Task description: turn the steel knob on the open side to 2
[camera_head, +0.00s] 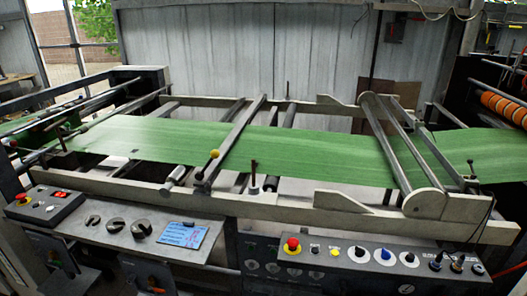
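I cannot make out for sure which knob is the steel one, and no number 2 is legible. A long control panel (345,256) at the front right carries several small knobs on pale dials, among them a black knob (360,252) and a blue knob (384,254). A smaller control box (45,206) at the far left has red buttons and a small dark knob. Neither of my grippers can be made out in this view.
A green sheet (290,150) runs across the machine over rollers and pale rails (310,207). A yellow-balled lever (214,154) and a short upright lever (254,176) stand up near the middle. A blue sheet (184,235) lies on the ledge. Orange rollers (500,108) sit at right.

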